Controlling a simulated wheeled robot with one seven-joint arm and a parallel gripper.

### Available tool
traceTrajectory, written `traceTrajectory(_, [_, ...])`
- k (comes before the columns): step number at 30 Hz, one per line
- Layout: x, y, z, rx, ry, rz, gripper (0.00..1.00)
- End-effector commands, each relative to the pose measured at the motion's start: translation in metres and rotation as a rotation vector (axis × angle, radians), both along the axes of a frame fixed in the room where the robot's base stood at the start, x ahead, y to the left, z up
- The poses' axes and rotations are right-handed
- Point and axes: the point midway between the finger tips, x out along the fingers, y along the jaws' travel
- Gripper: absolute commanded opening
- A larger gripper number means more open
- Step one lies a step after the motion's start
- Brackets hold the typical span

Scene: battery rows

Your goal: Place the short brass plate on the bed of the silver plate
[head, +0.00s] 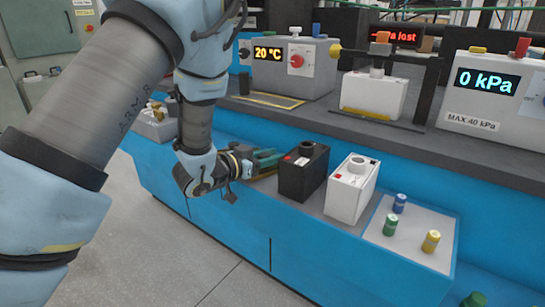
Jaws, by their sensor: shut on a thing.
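My gripper (272,160), with teal fingers, reaches low over the front ledge, just left of the black battery. It is shut on a thin brass-coloured strip (264,175), which looks like the short brass plate; my gripper and wrist hide much of it. The strip is close to the ledge, and I cannot tell whether it touches anything below. I cannot pick out the silver plate with certainty; the area under and behind my gripper is partly hidden by my arm.
A black battery (303,174) and a white battery (350,190) stand right of my gripper. Farther right, a pale panel (405,255) holds blue, green and yellow caps. Behind are a 20 °C unit (318,78), a white block (373,95) under a dark frame, and a pressure unit (480,108).

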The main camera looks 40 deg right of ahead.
Motion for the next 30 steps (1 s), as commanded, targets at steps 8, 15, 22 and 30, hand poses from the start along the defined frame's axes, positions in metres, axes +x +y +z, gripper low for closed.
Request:
traceTrajectory(8, [0.0, 0.0, 0.0, -0.003, -0.001, 0.001, 0.0])
traceTrajectory(15, [0.0, 0.0, -0.001, 0.0, -0.001, 0.0, 0.61])
traceTrajectory(22, [0.0, 0.0, -0.001, 0.0, -0.001, 0.0, 0.69])
traceTrajectory(30, [0.001, 0.015, 0.003, 0.0, -0.001, 0.004, 0.69])
